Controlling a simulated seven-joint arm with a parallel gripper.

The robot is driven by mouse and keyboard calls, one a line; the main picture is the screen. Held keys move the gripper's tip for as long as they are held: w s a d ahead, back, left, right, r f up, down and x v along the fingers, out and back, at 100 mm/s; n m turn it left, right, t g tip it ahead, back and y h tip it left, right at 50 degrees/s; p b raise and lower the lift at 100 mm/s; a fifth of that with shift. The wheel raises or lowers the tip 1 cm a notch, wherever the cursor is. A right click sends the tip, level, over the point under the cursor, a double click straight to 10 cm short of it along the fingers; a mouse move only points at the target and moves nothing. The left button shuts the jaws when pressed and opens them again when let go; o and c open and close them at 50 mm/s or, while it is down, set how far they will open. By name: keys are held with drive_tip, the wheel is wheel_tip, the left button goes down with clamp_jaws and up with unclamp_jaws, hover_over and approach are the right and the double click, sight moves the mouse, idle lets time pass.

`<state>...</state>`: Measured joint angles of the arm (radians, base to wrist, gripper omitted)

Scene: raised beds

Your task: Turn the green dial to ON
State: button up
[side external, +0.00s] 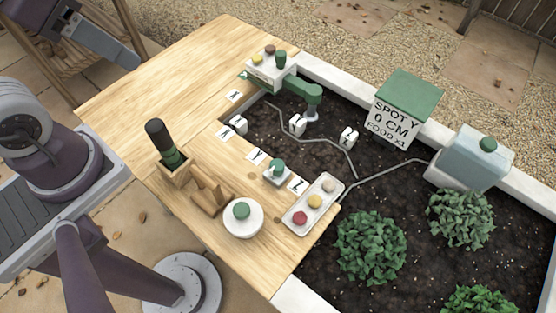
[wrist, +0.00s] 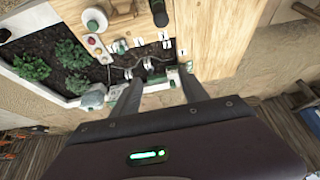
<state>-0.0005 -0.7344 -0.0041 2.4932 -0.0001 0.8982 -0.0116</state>
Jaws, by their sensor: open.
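No ON mark is legible, and I cannot tell for certain which green knob is the dial. One green knob on a round white disc (side external: 257,223) stands on the wooden table; the disc also shows at the top of the wrist view (wrist: 88,26). A smaller green knob on a pale base (side external: 278,168) sits near the Y and Z cards. A third green knob (side external: 281,58) is on the white box at the far end. My gripper (wrist: 160,73) is open and empty in the wrist view, apart from all of these. Its fingertips are not clear in the side view.
A white tray (side external: 301,224) with red, yellow and beige buttons lies beside the bed. A black-handled tool (side external: 156,137) stands in a wooden holder. A green-topped sign box (side external: 393,121), a tank (side external: 470,160) and bushy plants (side external: 370,246) occupy the bed. The upper-left tabletop is clear.

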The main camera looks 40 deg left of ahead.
drive_tip(key=w+d+f+n+g, duration=0.2)
drive_tip(key=w+d+f+g, duration=0.15)
drive_tip(key=w, duration=0.55)
drive_tip(key=n+g+h, duration=0.3)
drive_tip(key=n+g, duration=0.2)
drive_tip(key=n, duration=0.1)
approach(277, 163)
drive_tip(key=shift+n, duration=0.4)
drive_tip(key=x, duration=0.8)
drive_tip(key=shift+f, duration=0.1)
drive_tip(key=shift+s+d+f, duration=0.1)
drive_tip(key=shift+s+f, duration=0.05)
drive_tip(key=shift+f, duration=0.3)
clamp_jaws()
